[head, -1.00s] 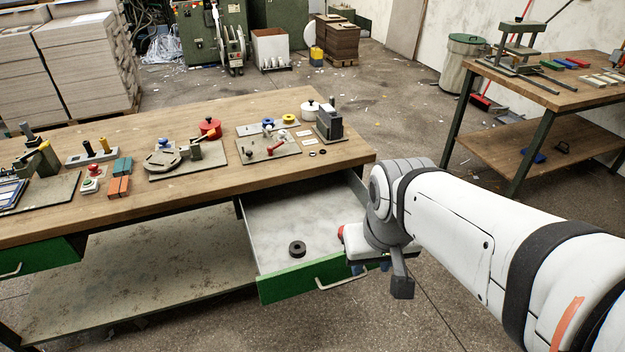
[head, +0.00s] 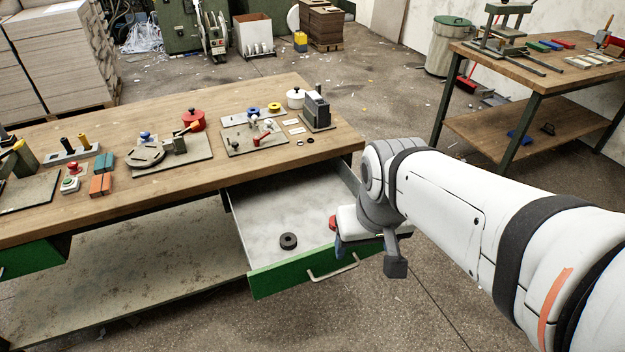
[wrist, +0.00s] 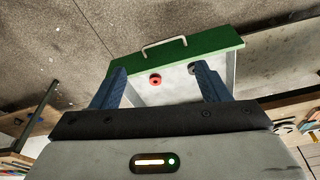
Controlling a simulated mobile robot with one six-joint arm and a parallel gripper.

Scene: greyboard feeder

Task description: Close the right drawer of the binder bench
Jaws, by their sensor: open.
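The right drawer (head: 318,206) of the binder bench (head: 225,165) is pulled out, showing its pale inside, green front (head: 290,277) and light bar handle. A dark ring (head: 288,241) lies inside. My gripper (head: 345,240) is at the drawer's front right corner, partly hidden by my wrist; contact cannot be told. In the wrist view, my gripper (wrist: 158,85) has its two blue fingers wide apart with nothing held. The green front (wrist: 180,56) and handle (wrist: 164,42) show beyond and between them. A small red round thing (wrist: 155,79) also shows there; its match to the ring is unclear.
Clamps, blocks and small pots, including a red pot (head: 193,120), stand on the bench top. Another green drawer front (head: 32,259) is at the left. A second table (head: 545,80) stands at the right. Floor in front of the open drawer is clear.

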